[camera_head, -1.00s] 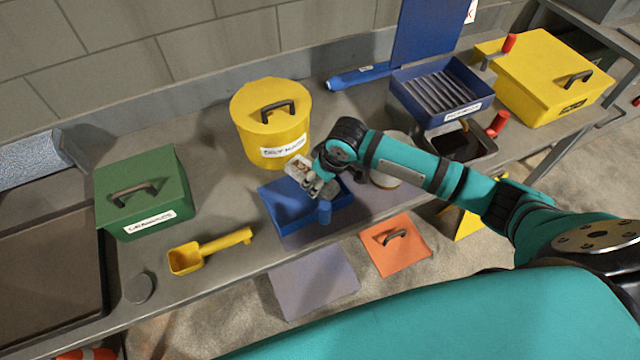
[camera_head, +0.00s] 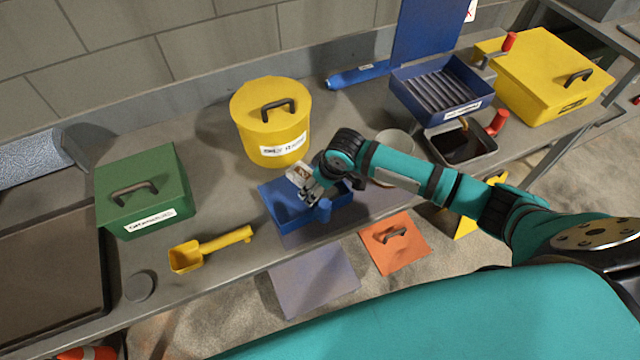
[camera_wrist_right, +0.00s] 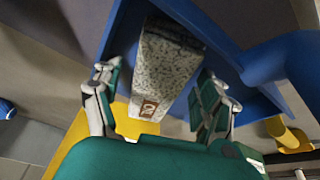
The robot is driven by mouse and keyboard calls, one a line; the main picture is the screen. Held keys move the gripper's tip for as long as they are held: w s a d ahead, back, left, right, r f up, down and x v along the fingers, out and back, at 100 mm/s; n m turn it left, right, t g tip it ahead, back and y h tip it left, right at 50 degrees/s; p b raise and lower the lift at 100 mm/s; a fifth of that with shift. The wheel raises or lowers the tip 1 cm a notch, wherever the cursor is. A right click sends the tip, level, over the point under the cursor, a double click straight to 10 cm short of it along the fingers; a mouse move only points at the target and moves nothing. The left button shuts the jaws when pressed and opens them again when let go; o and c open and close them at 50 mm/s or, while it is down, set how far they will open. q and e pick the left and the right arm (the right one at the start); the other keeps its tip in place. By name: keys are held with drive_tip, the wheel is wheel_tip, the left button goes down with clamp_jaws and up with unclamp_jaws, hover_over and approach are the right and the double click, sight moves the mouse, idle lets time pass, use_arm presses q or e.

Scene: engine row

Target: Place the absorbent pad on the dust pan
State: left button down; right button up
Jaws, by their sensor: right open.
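The absorbent pad (camera_wrist_right: 168,62) is a pale speckled block with a brown mark on its near end. In the right wrist view it lies between the fingers of my right gripper (camera_wrist_right: 163,100), with gaps on both sides. The gripper is open. The blue dust pan (camera_head: 280,212) sits on the bench, and its wall and handle (camera_wrist_right: 285,62) surround the pad in the wrist view. In the head view my right gripper (camera_head: 308,186) is low over the pan, partly hiding its inside. Whether the pad rests flat on the pan's floor is hard to tell. My left gripper is not in view.
A yellow bucket (camera_head: 270,115) stands close behind the pan. A yellow scoop (camera_head: 210,249) and a green box (camera_head: 145,190) are to the left. A blue bin (camera_head: 440,88) and a black tray (camera_head: 465,145) are to the right. The bench's front edge is close to the pan.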

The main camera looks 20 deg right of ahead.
drive_tip(key=v, duration=1.2)
drive_tip(key=shift+r+b, duration=0.15)
drive_tip(key=shift+b, duration=0.2)
